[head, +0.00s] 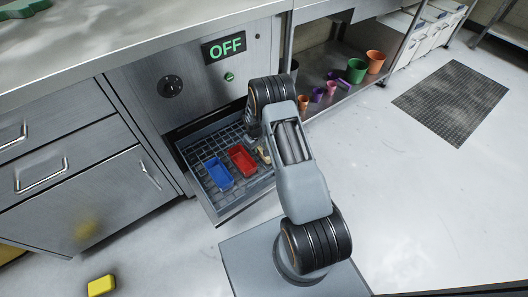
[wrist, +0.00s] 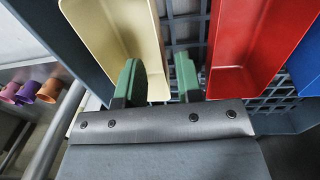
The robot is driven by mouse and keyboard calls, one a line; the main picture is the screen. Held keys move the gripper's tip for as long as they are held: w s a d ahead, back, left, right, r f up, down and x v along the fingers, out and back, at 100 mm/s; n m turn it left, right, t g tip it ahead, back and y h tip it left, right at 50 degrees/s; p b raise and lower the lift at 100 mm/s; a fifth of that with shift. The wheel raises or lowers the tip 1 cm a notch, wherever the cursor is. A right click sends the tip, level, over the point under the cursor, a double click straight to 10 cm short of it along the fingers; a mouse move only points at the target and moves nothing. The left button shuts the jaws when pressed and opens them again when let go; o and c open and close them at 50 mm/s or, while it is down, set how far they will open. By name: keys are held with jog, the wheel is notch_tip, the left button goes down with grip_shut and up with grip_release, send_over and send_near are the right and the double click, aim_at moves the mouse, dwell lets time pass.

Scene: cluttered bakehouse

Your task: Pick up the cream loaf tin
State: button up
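The cream loaf tin (wrist: 105,28) lies on the oven's wire rack at the left of the wrist view. In the head view only a sliver of the cream tin (head: 263,155) shows beside my arm. My gripper (wrist: 159,80) is open, its two green fingers apart. The left finger overlaps the inside of the cream tin and the right finger is outside it, with the tin's near right wall between them. I cannot tell whether either finger touches the wall. My arm hides the gripper in the head view.
A red tin (wrist: 243,45) and a blue tin (head: 219,174) lie on the rack (head: 205,149) of the pulled-out drawer. The oven panel (head: 220,60) reads OFF. Coloured pots (head: 356,71) stand on a shelf. A yellow block (head: 101,286) lies on the floor.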

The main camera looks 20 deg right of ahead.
aim_at(259, 155)
jog(key=shift+d+f+b, duration=0.2)
jog(key=shift+f+b, duration=1)
jog(key=shift+f, duration=1.65)
grip_shut()
jog(key=shift+r, duration=0.1)
